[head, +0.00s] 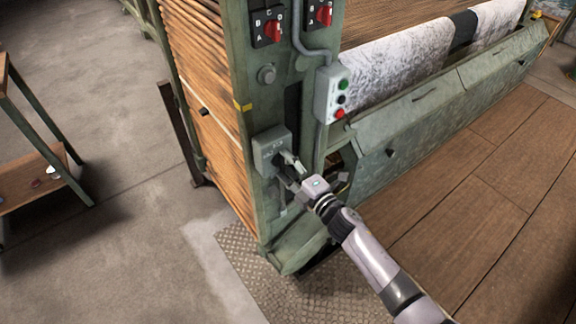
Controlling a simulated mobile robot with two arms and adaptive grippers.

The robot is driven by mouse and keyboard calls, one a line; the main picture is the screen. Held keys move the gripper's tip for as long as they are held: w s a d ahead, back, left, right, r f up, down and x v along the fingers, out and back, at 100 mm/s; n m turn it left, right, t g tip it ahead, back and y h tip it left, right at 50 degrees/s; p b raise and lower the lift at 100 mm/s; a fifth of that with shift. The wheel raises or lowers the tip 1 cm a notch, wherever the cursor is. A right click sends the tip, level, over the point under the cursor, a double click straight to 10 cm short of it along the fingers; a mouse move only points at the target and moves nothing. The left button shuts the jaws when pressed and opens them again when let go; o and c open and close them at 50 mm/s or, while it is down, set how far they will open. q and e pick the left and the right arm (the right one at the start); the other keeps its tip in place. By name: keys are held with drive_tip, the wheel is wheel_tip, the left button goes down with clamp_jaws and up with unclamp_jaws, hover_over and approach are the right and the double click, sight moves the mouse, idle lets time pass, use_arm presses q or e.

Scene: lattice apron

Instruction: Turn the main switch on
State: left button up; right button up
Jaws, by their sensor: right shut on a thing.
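A grey switch box (267,149) is fixed to the green end post of the machine, low on its front face. I take it for the main switch. My right gripper (291,164) reaches up from the lower right and is at the front of this box, shut on its handle. The fingers mostly hide the handle, so I cannot tell its exact position. My left gripper is not in view.
Red rotary switches (272,29) sit higher on the post. A push-button box (331,95) with green, black and red buttons hangs to its right. A green panel (405,130) runs along the machine. A small trolley (28,190) stands at left. The concrete floor between is clear.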

drive_tip(key=o, duration=1.2)
drive_tip(key=shift+c, duration=0.2)
drive_tip(key=shift+s+d, duration=0.1)
drive_tip(key=v, duration=1.1)
drive_tip(key=shift+s+d, duration=0.2)
drive_tip(key=shift+s, duration=0.15)
drive_tip(key=s+d+f+m+g+h, duration=0.2)
drive_tip(key=s+d+f+m+h, duration=0.15)
drive_tip(key=f, duration=0.65)
drive_tip(key=s+d+f+m+g+h, duration=0.1)
drive_tip(key=s+d+f+m+h, duration=0.3)
drive_tip(key=f, duration=0.6)
drive_tip(key=s+d+f+m+g+h, duration=0.1)
drive_tip(key=s+d+f+m+g, duration=0.3)
drive_tip(key=f, duration=0.6)
drive_tip(key=s+d+f+m+g, duration=0.1)
drive_tip(key=s+f, duration=0.4)
drive_tip(key=s, duration=0.5)
drive_tip(key=s+d+f+m+g+h, duration=0.1)
drive_tip(key=s+d+f+m+g, duration=0.1)
drive_tip(key=s+f+m, duration=0.4)
drive_tip(key=s+d+f+m+g+h, duration=0.1)
drive_tip(key=s+f+m+g, duration=0.2)
drive_tip(key=s, duration=1.3)
wheel_tip(320, 180, down, 3)
drive_tip(key=shift+s+d+f+m+g, duration=0.25)
drive_tip(key=shift+d+m+g, duration=0.05)
drive_tip(key=shift+m, duration=0.25)
